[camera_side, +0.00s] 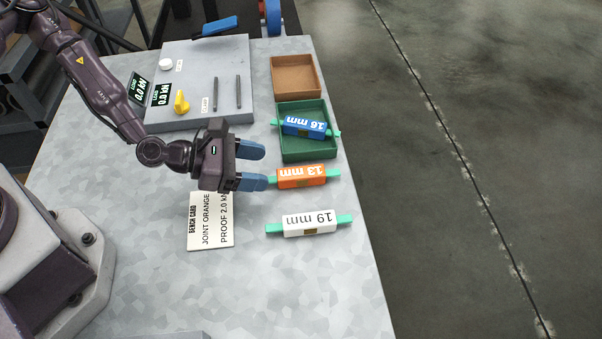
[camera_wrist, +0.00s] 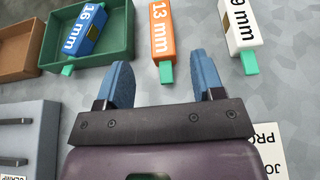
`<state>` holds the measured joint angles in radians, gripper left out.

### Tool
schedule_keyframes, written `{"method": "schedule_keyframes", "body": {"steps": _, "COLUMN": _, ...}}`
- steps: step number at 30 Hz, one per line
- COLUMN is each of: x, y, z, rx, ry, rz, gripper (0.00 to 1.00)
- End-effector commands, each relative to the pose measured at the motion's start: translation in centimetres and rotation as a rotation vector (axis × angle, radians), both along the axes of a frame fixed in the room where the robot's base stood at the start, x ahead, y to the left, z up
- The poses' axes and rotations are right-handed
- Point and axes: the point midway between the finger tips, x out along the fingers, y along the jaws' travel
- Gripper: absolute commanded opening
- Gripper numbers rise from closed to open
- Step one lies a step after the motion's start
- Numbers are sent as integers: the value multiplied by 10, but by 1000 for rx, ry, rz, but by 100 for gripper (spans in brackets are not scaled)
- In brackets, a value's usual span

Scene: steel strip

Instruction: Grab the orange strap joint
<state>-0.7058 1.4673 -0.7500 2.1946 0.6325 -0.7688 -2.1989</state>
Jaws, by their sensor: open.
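The orange strap joint (camera_side: 301,176), marked 13 mm with green strap ends, lies on the bench between the green tray and the white joint. In the wrist view the orange joint (camera_wrist: 162,32) is ahead of my fingers, its near green end (camera_wrist: 166,72) between the lines of the two fingertips. My gripper (camera_side: 258,166) has blue fingers spread apart with nothing between them. In the wrist view my gripper (camera_wrist: 161,70) is also open. In the side view one finger appears close to the orange joint's left green end; I cannot tell whether they touch.
A blue 16 mm joint (camera_side: 304,126) lies in the green tray (camera_side: 308,153). A white 19 mm joint (camera_side: 310,223) lies nearer the front. A brown tray (camera_side: 296,77) is behind. A bench card (camera_side: 210,228) and a grey panel (camera_side: 208,60) with a yellow knob (camera_side: 181,102) are left.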

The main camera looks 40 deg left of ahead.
Motion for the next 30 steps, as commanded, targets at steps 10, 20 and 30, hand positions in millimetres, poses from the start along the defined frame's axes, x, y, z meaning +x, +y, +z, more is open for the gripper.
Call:
{"method": "schedule_keyframes", "body": {"steps": 10, "x": 22, "y": -24, "z": -13, "rx": 1, "ry": 0, "rz": -3, "gripper": 62}}
{"method": "schedule_keyframes", "body": {"steps": 20, "x": 50, "y": -53, "z": -27, "rx": 2, "ry": 1, "rz": -3, "gripper": 62}}
{"method": "schedule_keyframes", "body": {"steps": 30, "x": 52, "y": -55, "z": -28, "rx": 2, "ry": 1, "rz": -1, "gripper": 48}}
